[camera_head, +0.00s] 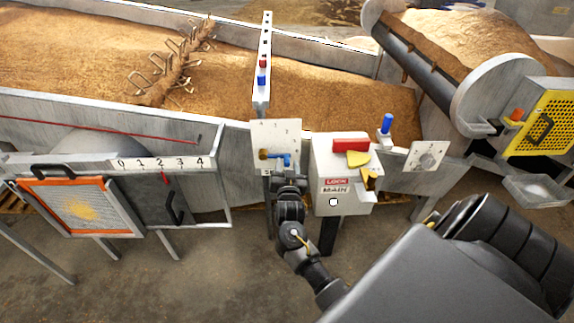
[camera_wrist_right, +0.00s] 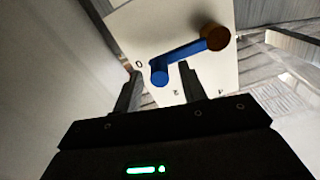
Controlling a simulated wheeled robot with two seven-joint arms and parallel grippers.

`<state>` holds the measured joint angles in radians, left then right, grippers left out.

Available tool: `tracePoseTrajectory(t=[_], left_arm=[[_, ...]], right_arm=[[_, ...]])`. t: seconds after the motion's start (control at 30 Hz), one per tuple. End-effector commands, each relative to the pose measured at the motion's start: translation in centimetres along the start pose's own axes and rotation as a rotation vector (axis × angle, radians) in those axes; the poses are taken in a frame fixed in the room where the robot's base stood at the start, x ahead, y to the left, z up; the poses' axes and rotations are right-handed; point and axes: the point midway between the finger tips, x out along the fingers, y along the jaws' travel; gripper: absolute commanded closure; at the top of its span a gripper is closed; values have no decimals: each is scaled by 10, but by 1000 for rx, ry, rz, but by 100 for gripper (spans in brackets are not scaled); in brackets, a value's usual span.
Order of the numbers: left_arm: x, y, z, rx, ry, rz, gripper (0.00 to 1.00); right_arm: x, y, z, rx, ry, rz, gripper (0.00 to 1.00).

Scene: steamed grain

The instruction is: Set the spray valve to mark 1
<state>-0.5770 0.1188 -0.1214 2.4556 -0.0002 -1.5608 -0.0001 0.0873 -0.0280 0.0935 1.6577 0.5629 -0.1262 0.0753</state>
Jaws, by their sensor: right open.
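The spray valve is a pale plate (camera_head: 262,132) with a brown pivot and a blue lever (camera_head: 284,161) pointing right in the head view. In the right wrist view the lever (camera_wrist_right: 185,52) runs from the brown pivot (camera_wrist_right: 215,38) to a rounded blue end beside mark 0 (camera_wrist_right: 139,64). Other marks on the plate are small and hard to read. My right gripper (camera_head: 285,175) is at the lever; its open fingers (camera_wrist_right: 160,73) appear on either side of the lever's blue end. I cannot tell whether they touch it. My left gripper is out of view.
Right of the valve stands a white box (camera_head: 333,185) with a red bar and yellow handle. A blue-topped knob (camera_head: 387,124) and dial plate (camera_head: 427,157) are farther right. A scale marked 0 to 4 (camera_head: 155,164) is at left. Grain troughs lie behind.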

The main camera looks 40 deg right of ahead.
Motion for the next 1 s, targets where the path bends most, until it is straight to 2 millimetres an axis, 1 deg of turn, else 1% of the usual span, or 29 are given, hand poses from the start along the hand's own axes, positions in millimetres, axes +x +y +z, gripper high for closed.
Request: tracePoseTrajectory(t=[0.03, 0.17, 0.43, 0.47, 0.77, 1.0], left_arm=[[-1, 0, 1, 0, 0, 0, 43], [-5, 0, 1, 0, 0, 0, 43], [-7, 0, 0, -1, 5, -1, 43], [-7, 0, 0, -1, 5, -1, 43], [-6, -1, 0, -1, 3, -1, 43], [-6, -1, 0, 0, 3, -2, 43]], right_arm=[[5, 0, 0, 0, 1, 0, 59], [12, 0, 0, 0, -1, 0, 59], [13, 0, 0, 0, 0, 0, 59], [13, 0, 0, 0, 0, 0, 60], [13, 0, 0, 0, 0, 0, 99], [13, 0, 0, -1, 0, 1, 100]])
